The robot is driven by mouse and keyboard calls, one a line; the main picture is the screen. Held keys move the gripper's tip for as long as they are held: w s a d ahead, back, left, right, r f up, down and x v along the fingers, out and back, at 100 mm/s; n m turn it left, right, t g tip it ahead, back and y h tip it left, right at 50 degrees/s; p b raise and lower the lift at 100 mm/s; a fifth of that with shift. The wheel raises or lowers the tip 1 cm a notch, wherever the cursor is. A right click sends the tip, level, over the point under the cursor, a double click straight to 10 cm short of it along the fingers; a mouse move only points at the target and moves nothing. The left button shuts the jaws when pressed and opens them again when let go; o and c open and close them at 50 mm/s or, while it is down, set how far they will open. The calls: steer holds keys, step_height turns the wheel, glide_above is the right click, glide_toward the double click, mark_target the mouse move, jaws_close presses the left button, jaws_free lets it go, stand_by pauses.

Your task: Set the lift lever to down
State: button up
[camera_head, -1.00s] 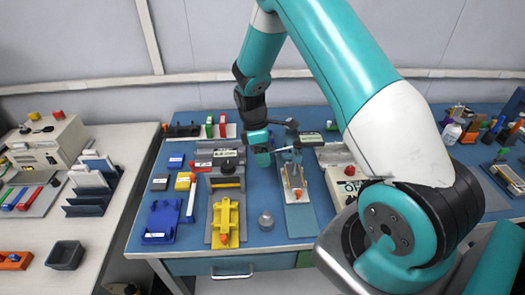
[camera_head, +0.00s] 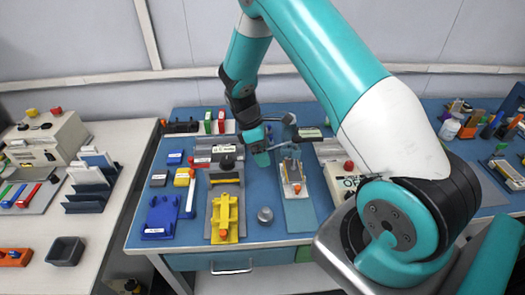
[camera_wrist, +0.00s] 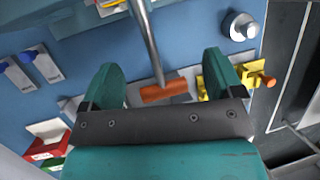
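A metal rod with an orange-brown crossbar handle (camera_wrist: 165,92), which looks like the lift lever, shows in the wrist view. The rod enters from the top edge and its handle appears between my two fingers, with gaps on both sides. My gripper (camera_wrist: 163,75) is open, and neither finger visibly touches the handle. I cannot tell how deep the handle sits between the fingers. In the head view my gripper (camera_head: 262,155) is beside the small grey lever fixture (camera_head: 291,152) on the blue bench. The handle is too small or hidden to make out there.
A yellow fixture (camera_head: 225,218) with an orange knob stands in front of the gripper, beside a round metal piece (camera_head: 265,215). A blue holder (camera_head: 160,217) lies to the left. A beige box with a red button (camera_head: 347,166) stands right of the lever fixture.

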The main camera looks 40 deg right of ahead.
steer(key=shift+r, duration=0.1)
steer(key=b+v, duration=0.1)
steer(key=v, duration=1.6)
steer(key=shift+b, duration=0.4)
steer(key=shift+r, duration=0.1)
steer(key=s+a+r+m+t+y, duration=0.1)
steer(key=s+a+r+y, duration=0.1)
steer(key=s+a, duration=0.4)
steer(key=s+a+r+m+t+y, duration=0.1)
steer(key=s+a+r+y, duration=0.1)
steer(key=s+a, duration=0.5)
steer(key=s+a+r+m+t+y, duration=0.1)
steer(key=s+a+r, duration=0.3)
steer(key=s, duration=1.1)
steer(key=a+t+y, duration=0.1)
steer(key=a, duration=0.2)
steer(key=shift+r+m, duration=0.3)
steer(key=shift+m, duration=0.1)
